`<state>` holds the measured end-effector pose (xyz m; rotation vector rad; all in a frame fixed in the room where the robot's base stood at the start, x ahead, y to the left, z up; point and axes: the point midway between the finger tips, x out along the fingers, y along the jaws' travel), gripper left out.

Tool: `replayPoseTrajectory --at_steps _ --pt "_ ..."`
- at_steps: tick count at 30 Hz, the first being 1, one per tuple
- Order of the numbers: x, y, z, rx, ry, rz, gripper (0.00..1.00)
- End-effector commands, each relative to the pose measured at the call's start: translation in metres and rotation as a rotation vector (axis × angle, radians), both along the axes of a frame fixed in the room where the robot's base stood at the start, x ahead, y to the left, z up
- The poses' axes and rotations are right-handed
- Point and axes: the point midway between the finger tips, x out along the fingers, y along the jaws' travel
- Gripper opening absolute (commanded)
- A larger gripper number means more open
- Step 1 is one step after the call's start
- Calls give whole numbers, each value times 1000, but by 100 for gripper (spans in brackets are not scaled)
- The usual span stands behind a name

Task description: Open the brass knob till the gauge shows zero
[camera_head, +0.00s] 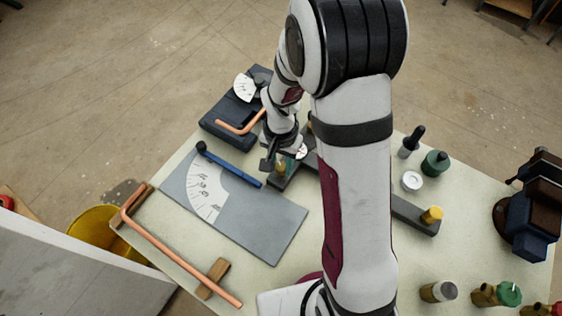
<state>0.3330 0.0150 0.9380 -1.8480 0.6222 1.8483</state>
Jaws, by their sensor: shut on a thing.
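My gripper (279,160) is at the middle of the table, pointing down, with its fingers around a small brass knob (281,168) low beside a dark block. The fingers hide part of this knob. A small white round gauge face (301,152) shows just right of the gripper; it is too small to read and partly covered by my arm. Another yellow brass knob (431,214) stands on the right end of a dark grey bar (408,211), apart from the gripper. My forearm hides the middle of that bar.
A grey plate (262,222) with a white scale and blue lever lies left. Behind it is a dark bending tool (222,124) with a copper pipe. A long copper pipe (165,248) lies front left. Bottles (435,163), fittings (438,291) and a vise (530,215) stand right.

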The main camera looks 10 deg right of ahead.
Motion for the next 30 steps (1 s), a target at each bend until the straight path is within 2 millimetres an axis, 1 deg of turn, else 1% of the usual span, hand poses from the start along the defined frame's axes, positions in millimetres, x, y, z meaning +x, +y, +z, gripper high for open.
replayPoseTrajectory --at_steps 12,18,24,30 --pt "0 0 1 0 0 387 0" --pt "0 0 1 0 0 553 0" --pt "0 0 1 0 0 684 0" --pt "0 0 1 0 0 769 0"
